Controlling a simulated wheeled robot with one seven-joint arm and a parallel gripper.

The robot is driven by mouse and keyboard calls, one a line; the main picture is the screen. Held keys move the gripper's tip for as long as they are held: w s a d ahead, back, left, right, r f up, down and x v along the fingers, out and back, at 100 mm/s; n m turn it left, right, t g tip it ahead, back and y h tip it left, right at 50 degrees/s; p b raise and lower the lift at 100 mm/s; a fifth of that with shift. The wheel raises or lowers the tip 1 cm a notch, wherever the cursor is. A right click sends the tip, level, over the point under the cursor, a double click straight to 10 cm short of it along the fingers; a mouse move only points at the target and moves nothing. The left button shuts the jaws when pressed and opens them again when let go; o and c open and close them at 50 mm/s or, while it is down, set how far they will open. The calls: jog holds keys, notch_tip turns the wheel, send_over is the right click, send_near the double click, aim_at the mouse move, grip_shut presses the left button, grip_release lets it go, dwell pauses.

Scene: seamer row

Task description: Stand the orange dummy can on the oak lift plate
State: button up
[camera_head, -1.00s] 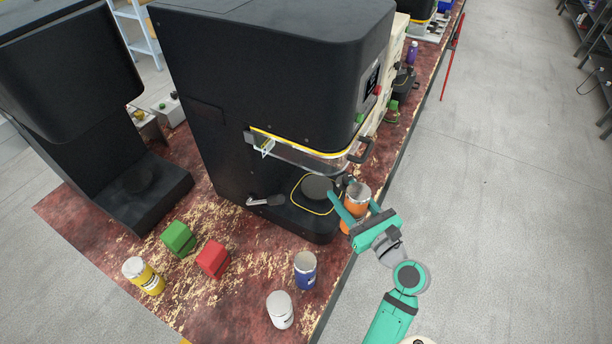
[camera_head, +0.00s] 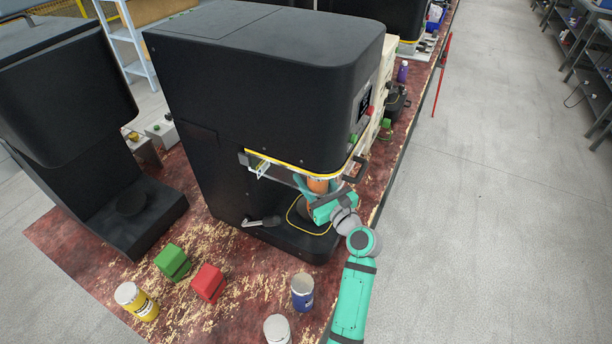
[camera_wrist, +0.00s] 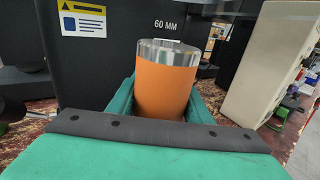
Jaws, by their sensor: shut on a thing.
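The orange can (camera_head: 318,185) is held in my gripper (camera_head: 312,198) at the front opening of the near black seamer. It looks upright, above or beside the dark round lift plate (camera_head: 302,210), and I cannot tell whether it touches it. The plate lies inside a yellow outline on the seamer's base and is partly hidden by my gripper; it looks dark, not oak.
A clear guard with a yellow edge (camera_head: 290,160) and a black handle hangs just above the can. A dark lever (camera_head: 262,221) lies left of the plate. Green (camera_head: 172,261) and red (camera_head: 208,282) blocks, and yellow, blue and white cans, stand on the bench's near end.

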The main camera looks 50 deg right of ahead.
jog(key=shift+w+d+f, duration=0.2)
jog(key=shift+w+f, duration=0.2)
jog(key=shift+w, duration=0.25)
jog(key=shift+w+d+f, duration=0.2)
jog(key=shift+w+f, duration=0.15)
jog(key=shift+w, duration=0.25)
jog(key=shift+f, duration=0.1)
jog(key=o, duration=1.2)
jog(key=shift+f, duration=0.1)
jog(key=v, duration=1.2)
jog(key=shift+r, duration=0.25)
